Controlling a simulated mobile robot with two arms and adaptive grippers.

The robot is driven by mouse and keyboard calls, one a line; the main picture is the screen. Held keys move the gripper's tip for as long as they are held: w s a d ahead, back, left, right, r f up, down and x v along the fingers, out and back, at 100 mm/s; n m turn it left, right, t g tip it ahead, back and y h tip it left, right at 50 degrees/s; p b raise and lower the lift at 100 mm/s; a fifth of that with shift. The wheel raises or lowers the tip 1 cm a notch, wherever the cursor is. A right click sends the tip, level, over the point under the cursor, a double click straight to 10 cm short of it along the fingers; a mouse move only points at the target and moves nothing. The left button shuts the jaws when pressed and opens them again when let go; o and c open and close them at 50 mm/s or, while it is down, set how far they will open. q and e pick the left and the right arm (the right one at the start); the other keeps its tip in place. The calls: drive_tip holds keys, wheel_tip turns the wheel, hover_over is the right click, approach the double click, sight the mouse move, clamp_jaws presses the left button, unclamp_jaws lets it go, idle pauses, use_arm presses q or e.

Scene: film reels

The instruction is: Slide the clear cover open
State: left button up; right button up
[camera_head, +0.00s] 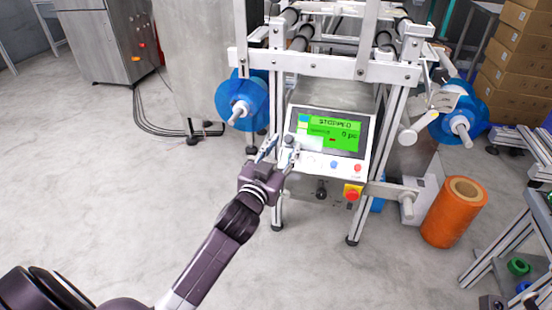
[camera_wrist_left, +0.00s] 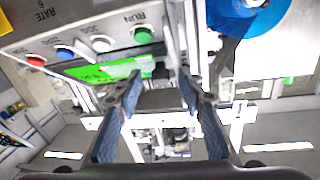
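The control panel (camera_head: 328,148) of the machine has a green screen reading "STOPPED" and a row of buttons below it. My left gripper (camera_head: 280,149) is at the panel's lower left corner, pointing up toward it. In the left wrist view its two fingers (camera_wrist_left: 161,88) are apart with nothing clearly held between them. The panel (camera_wrist_left: 75,25) shows there upside down, with a green button (camera_wrist_left: 143,35) labelled RUN. A pale, see-through patch beside the left finger may be the clear cover, but I cannot tell its outline or whether it touches the finger. My right gripper is out of view.
A red stop button (camera_head: 352,194) on a yellow box sits below the panel. Blue film reels flank the machine frame at left (camera_head: 258,105) and right (camera_head: 474,118). An orange roll (camera_head: 454,212) stands on the floor. The floor at left is mostly clear.

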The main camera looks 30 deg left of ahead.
use_arm(q)
drive_tip(key=s+d, duration=0.1)
drive_tip(key=s, duration=1)
drive_tip(key=shift+d+r, duration=0.1)
drive_tip(key=shift+d, duration=0.05)
